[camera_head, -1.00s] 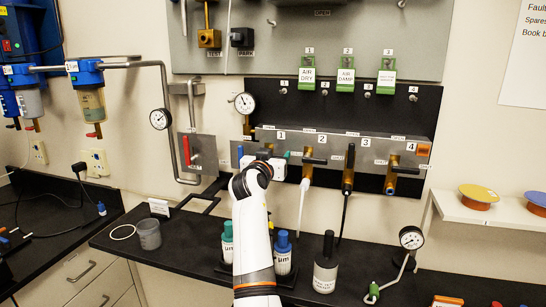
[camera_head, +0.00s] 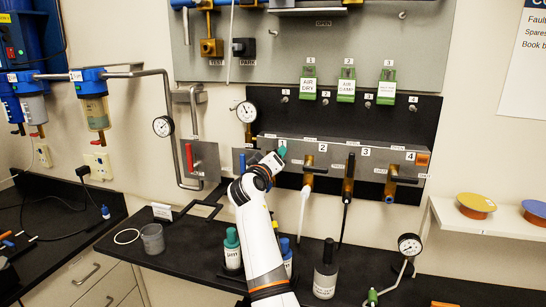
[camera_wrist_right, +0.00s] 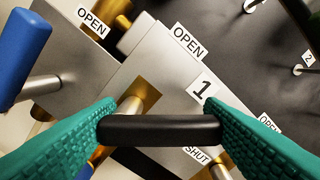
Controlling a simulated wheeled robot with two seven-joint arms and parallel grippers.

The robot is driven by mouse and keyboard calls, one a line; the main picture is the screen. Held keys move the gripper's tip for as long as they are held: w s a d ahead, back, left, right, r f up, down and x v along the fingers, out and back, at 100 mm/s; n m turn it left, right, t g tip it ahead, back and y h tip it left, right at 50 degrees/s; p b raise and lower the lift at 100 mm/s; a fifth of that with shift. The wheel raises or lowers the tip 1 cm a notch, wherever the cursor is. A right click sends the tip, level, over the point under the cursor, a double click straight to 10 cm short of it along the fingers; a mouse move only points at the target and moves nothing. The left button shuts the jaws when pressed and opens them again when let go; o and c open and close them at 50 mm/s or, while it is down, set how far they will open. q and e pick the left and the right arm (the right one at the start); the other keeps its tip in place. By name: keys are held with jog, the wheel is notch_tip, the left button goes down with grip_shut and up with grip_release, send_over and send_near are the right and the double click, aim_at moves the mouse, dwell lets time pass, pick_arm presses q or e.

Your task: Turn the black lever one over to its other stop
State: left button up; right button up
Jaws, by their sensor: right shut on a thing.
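The black lever one (camera_wrist_right: 160,129) shows in the right wrist view as a dark rounded bar on a brass stem, beside the "1" label (camera_wrist_right: 202,90). My right gripper (camera_wrist_right: 160,128) is shut on it, with a teal pad against each end. An OPEN label (camera_wrist_right: 187,42) and a SHUT label (camera_wrist_right: 197,153) lie on the plate around it. In the head view my right gripper (camera_head: 281,153) is at the left end of the valve block (camera_head: 335,156) and hides the lever. My left gripper is not in view.
A blue handle (camera_wrist_right: 22,45) stands left of the gripper. Valve two's black lever (camera_head: 314,169) is close on the right, with more valves beyond. A gauge (camera_head: 246,112) sits above. Bottles, including a dark-capped one (camera_head: 326,272), stand on the bench below.

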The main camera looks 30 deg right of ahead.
jog(key=n+p, duration=0.1)
jog(key=n, duration=0.1)
jog(key=n+p, duration=0.1)
jog(key=r+n+p, duration=0.1)
jog(key=n, duration=0.1)
jog(key=shift+w+a+n, duration=0.25)
jog(key=shift+w+n, duration=0.05)
jog(key=shift+w, duration=0.05)
jog(key=shift+w+a+n+p, duration=0.15)
jog(key=shift+n+p, duration=0.5)
jog(key=shift+n, duration=0.35)
jog(key=shift+w+a+n+p, duration=0.15)
jog(key=shift+n+p, duration=0.5)
jog(key=shift+n, duration=0.35)
jog(key=o, duration=1)
jog(key=shift+w+d+f, duration=0.1)
jog(key=shift+f, duration=0.05)
jog(key=shift+s+a+f, duration=0.1)
jog(key=shift+s+a, duration=0.2)
jog(key=shift+a, duration=0.15)
jog(key=b+v, duration=0.4)
jog(key=v, duration=0.7)
